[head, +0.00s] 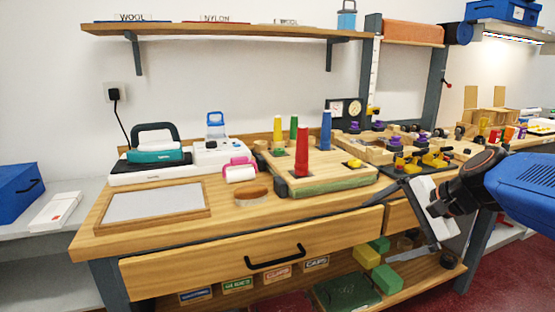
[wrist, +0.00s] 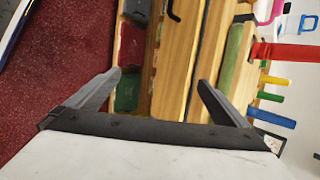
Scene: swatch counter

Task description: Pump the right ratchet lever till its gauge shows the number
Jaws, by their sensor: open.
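Upright coloured handles stand on a wooden block on the workbench: red (head: 302,150), yellow (head: 278,130), green (head: 293,127) and blue (head: 326,130). I cannot tell which of them, if any, is the right ratchet lever. My gripper (head: 378,233) is open and empty in front of the bench's drawer front, right of and below the handles. In the wrist view, my gripper (wrist: 159,79) faces the bench front; the red handle (wrist: 285,52) and blue handle (wrist: 272,117) lie sideways at right.
A drawer with a black handle (head: 275,257) is under the worktop (head: 135,236). Green and yellow blocks (head: 366,256) lie on the lower shelf.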

